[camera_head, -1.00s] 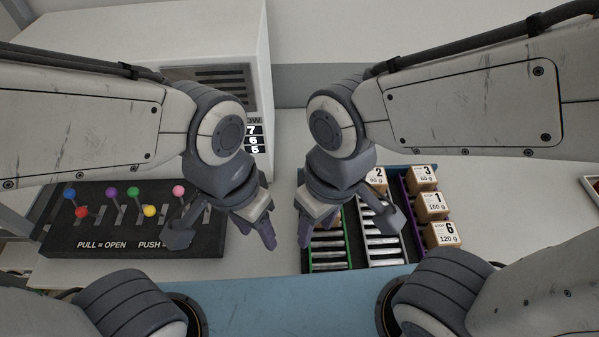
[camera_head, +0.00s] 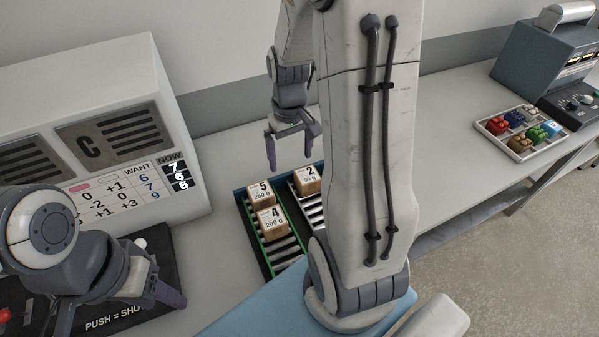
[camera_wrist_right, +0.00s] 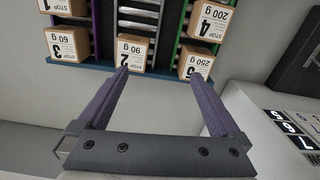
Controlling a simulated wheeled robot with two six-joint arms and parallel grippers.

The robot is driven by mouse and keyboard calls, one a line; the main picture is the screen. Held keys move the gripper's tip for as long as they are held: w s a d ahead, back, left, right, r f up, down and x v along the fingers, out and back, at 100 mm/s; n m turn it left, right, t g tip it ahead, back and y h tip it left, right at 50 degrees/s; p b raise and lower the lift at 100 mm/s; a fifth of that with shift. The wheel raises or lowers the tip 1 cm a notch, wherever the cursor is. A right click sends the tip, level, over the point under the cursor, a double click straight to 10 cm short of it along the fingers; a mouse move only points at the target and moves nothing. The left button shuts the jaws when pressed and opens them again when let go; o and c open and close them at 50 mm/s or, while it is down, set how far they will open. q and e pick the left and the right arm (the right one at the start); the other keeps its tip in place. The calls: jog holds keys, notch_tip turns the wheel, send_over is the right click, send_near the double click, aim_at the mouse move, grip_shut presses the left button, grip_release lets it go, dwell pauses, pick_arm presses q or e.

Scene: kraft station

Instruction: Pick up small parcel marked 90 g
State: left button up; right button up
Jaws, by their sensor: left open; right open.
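The small parcel marked 90 g (camera_head: 307,178) is a brown box with a white label and the number 2. It stands at the far end of the silver roller lane. In the right wrist view the parcel (camera_wrist_right: 132,53) is at the top, upside down, near the tip of the left-hand finger. My right gripper (camera_head: 292,157) is open and empty, above and behind the rack's far edge; it also shows in the right wrist view (camera_wrist_right: 160,82). I cannot tell whether a finger touches the parcel. My left gripper (camera_head: 115,312) is open and empty at lower left, over the black lever panel.
Parcels of 250 g (camera_head: 262,193) and 200 g (camera_head: 272,222) stand in the green-edged lane. A 60 g parcel (camera_wrist_right: 69,44) shows in the right wrist view. The white machine (camera_head: 120,140) stands left. A tray of coloured pieces (camera_head: 492,126) lies right. My right arm hides part of the rack.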

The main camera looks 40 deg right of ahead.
jog(key=d+f+m, duration=0.1)
jog(key=d, duration=0.4)
send_over(309, 177)
jog(key=f, duration=0.5)
jog(key=shift+s, duration=0.2)
jog(key=f+p, duration=0.1)
jog(key=f, duration=0.1)
jog(key=f+p, duration=0.1)
jog(key=f, duration=0.2)
jog(key=shift+w, duration=0.2)
jog(key=shift+f, duration=0.5)
jog(key=c, duration=1.3)
jog(key=shift+c, duration=0.2)
jog(key=shift+r, duration=0.15)
